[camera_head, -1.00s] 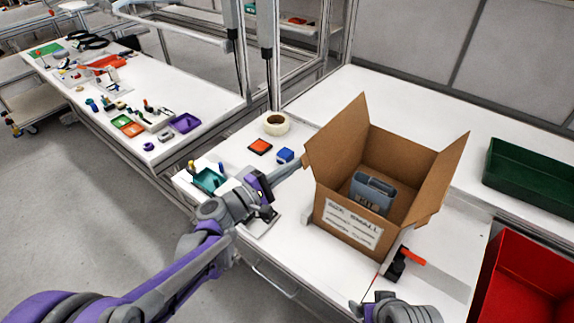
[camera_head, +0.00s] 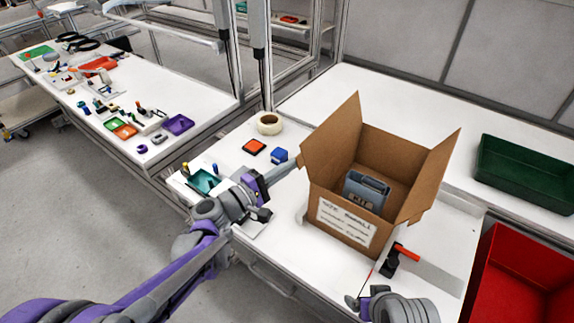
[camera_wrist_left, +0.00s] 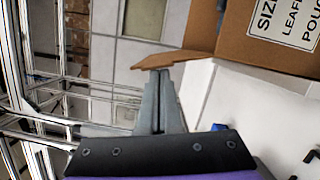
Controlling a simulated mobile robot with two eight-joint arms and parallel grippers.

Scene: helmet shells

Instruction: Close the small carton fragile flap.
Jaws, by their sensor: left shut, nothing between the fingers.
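The brown small carton (camera_head: 322,232) stands open on the white table, with a white label (camera_head: 345,222) on its front. Its left flap (camera_head: 331,138) and right flap (camera_head: 436,172) stand up and lean outward. A grey-blue case (camera_head: 366,190) sits inside. My left gripper (camera_head: 296,163) is shut and empty, its tips at the outer edge of the left flap. In the left wrist view the shut fingertips (camera_wrist_left: 160,73) are right at the flap's edge (camera_wrist_left: 178,59); I cannot tell whether they touch. My right gripper (camera_head: 362,302) shows only partly at the bottom edge.
A tape roll (camera_head: 269,123), an orange-red pad (camera_head: 254,146) and a blue block (camera_head: 279,155) lie left of the carton. A black and red tool (camera_head: 394,257) lies to its front right. Green (camera_head: 530,180) and red (camera_head: 515,275) bins stand at the right.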

